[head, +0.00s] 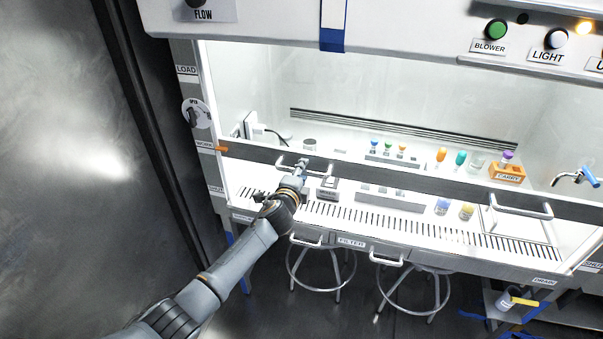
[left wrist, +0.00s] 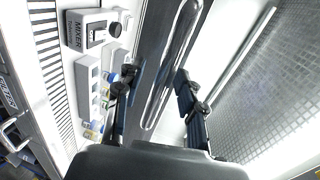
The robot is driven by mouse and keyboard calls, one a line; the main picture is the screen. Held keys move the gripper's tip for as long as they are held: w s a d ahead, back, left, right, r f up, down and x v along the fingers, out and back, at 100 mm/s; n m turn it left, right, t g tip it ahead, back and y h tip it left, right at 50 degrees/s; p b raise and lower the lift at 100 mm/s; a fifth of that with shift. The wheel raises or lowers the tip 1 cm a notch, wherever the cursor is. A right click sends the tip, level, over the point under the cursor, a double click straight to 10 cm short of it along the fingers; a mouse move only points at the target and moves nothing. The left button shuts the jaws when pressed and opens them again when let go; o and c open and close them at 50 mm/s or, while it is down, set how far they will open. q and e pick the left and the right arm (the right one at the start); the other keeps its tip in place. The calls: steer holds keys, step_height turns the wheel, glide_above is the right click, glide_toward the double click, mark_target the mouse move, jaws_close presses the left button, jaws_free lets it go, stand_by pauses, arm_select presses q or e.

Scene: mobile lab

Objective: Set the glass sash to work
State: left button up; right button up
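The glass sash has a dark bottom bar (head: 400,178) crossing the cabinet front, with a left handle (head: 318,169) and a right handle (head: 520,212). The orange pointer (head: 222,149) at the bar's left end is level with the middle label (head: 205,146), which seems to read WORK. The LOAD label (head: 187,70) is above it; a lower label (head: 215,189) is too small to read. My left gripper (head: 302,168) is at the left handle. In the left wrist view its fingers (left wrist: 160,90) are open on either side of the handle (left wrist: 170,65). My right gripper is not in view.
A mixer (head: 328,189) stands behind the bar near my left gripper. Racks, colored vials and an orange carry rack (head: 507,172) stand inside the cabinet. A round knob (head: 196,113) is on the left post. Stools (head: 320,268) stand below.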

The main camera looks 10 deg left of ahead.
arm_select(q)
steer(key=shift+s, duration=0.15)
steer(key=v, duration=1.2)
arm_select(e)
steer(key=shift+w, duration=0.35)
